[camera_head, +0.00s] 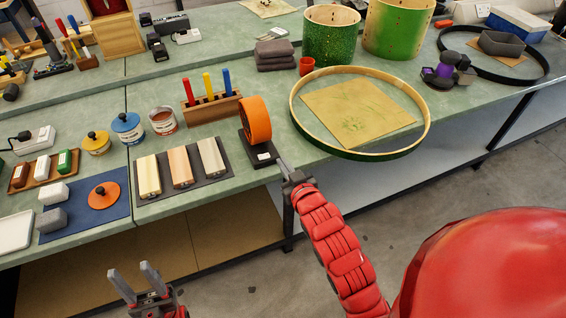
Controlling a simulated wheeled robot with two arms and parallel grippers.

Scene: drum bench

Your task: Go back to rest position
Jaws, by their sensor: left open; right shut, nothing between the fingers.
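My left gripper (137,279) is low at the bottom left, in front of the bench and over the floor. Its two grey fingers stand apart with nothing between them. My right gripper (283,164) is at the end of the red arm, at the front edge of the green bench (235,184). Its fingers are together and hold nothing. It is just right of the black stand with the orange roll (257,121) and left of the large wooden hoop (425,128). I cannot tell whether its tips touch the bench.
Left of the roll are a dark mat with several wooden blocks (180,166), a rack of coloured handles (209,107) and paint tins (127,128). Green drum shells (331,36) stand behind the hoop. Open floor (257,284) lies in front of the bench.

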